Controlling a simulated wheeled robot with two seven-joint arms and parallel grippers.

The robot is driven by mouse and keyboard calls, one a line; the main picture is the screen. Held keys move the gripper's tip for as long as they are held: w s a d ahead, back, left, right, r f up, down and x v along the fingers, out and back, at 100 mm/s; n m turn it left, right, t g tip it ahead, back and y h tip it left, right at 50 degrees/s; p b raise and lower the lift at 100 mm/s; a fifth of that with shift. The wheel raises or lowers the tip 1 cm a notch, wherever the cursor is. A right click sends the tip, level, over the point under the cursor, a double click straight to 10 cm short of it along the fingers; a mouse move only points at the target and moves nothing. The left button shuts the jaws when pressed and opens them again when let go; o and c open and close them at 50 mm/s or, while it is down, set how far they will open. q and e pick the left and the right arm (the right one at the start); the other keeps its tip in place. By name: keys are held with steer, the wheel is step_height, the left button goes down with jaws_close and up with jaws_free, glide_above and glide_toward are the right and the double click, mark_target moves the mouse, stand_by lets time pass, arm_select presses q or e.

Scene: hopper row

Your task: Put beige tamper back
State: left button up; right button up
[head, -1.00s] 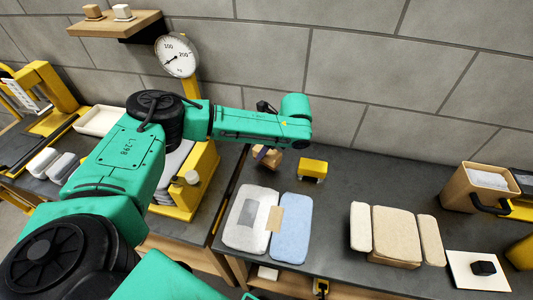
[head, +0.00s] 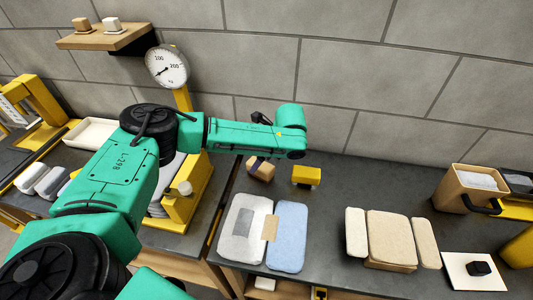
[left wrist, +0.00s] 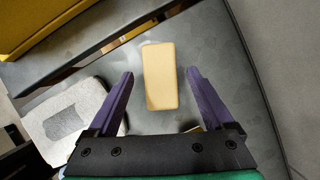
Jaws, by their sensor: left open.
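A tan block (head: 261,169), which looks like the beige tamper, sits on the dark bench below my left wrist. In the left wrist view its top (left wrist: 160,76) shows as a pale tan rounded rectangle. My left gripper (left wrist: 159,88) is open, with one purple finger on each side of the block and gaps between. In the head view one purple finger of my left gripper (head: 257,162) shows against the block, and my arm hides the rest. My right gripper is in neither view.
A yellow block (head: 306,176) stands just right of the tan block. White (head: 238,246) and blue (head: 288,238) pads lie in front. A yellow scale (head: 198,197) stands left. A wall shelf (head: 108,38) holds two small blocks. Beige pads (head: 390,240) lie right, with bare bench between.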

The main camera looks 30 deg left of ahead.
arm_select(q)
steer(key=b+v, duration=0.1)
steer(key=v, duration=0.8)
steer(key=shift+r, duration=0.3)
steer(key=shift+d, duration=0.1)
